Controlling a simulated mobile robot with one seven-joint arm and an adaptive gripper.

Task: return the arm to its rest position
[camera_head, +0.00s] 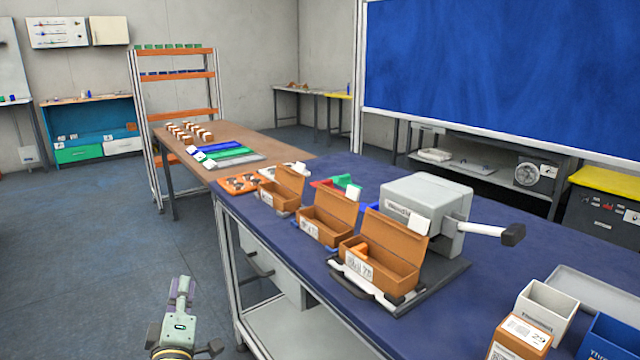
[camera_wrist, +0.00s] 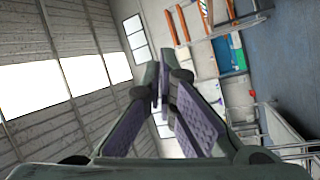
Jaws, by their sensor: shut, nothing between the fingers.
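My gripper (camera_head: 182,290) is at the bottom of the head view, left of the blue-topped workbench (camera_head: 500,260) and clear of it. It points up, away from me. In the wrist view, my gripper's two purple-padded fingers (camera_wrist: 161,95) converge and meet at the tips, with nothing between them. The wrist view is turned on its side and shows the room's wall and bright windows beyond the fingers.
Open orange boxes (camera_head: 380,262) stand along the workbench beside a grey machine (camera_head: 425,205) with a handle. A brown table (camera_head: 240,150) and an orange shelf rack (camera_head: 175,75) stand farther back. The floor (camera_head: 90,250) at the left is clear.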

